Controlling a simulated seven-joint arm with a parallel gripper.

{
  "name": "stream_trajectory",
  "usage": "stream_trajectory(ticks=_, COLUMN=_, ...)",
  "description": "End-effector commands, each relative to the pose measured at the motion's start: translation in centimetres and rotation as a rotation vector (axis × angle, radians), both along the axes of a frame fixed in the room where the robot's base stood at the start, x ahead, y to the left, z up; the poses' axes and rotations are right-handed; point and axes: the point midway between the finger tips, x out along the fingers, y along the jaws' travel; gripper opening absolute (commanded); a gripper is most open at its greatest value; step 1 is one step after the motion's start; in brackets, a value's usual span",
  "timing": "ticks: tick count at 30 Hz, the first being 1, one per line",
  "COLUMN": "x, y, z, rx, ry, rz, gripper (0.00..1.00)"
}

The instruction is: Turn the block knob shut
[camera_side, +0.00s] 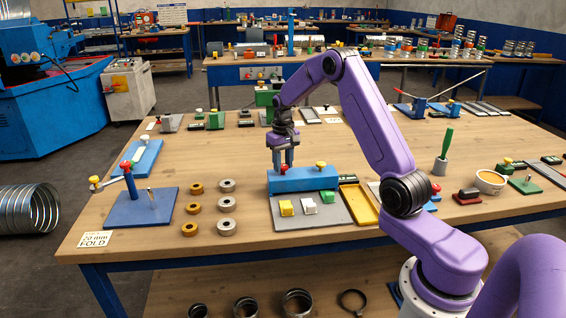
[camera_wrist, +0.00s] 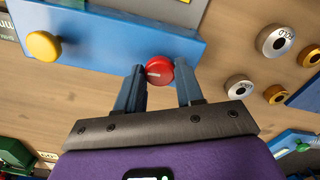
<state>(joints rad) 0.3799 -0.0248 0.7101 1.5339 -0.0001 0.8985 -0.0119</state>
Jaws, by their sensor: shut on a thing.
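The blue block (camera_side: 310,181) lies on the table in the side view, with a yellow knob (camera_side: 320,164) toward its right end. My gripper (camera_side: 283,168) points down over the block's left part. In the wrist view the block (camera_wrist: 110,35) carries a red knob (camera_wrist: 159,70) with a pale mark on it and a yellow knob (camera_wrist: 43,46). The two fingers of my gripper (camera_wrist: 160,76) stand on either side of the red knob and are shut on it.
A grey tray (camera_side: 290,219) with yellow, white and green blocks lies in front of the block. Brass and steel rings (camera_side: 227,204) stand to its left, beside a blue plate with a post (camera_side: 141,208). A yellow tray (camera_side: 359,204) is at the right.

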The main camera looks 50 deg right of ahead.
Motion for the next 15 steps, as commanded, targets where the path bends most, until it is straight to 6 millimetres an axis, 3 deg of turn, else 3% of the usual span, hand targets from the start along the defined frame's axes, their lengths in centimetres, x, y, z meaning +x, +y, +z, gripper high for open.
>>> stream_trajectory(ticks=15, x=0.09, y=0.0, z=0.15, rx=-0.001, ry=-0.004, rz=-0.051, gripper=0.06)
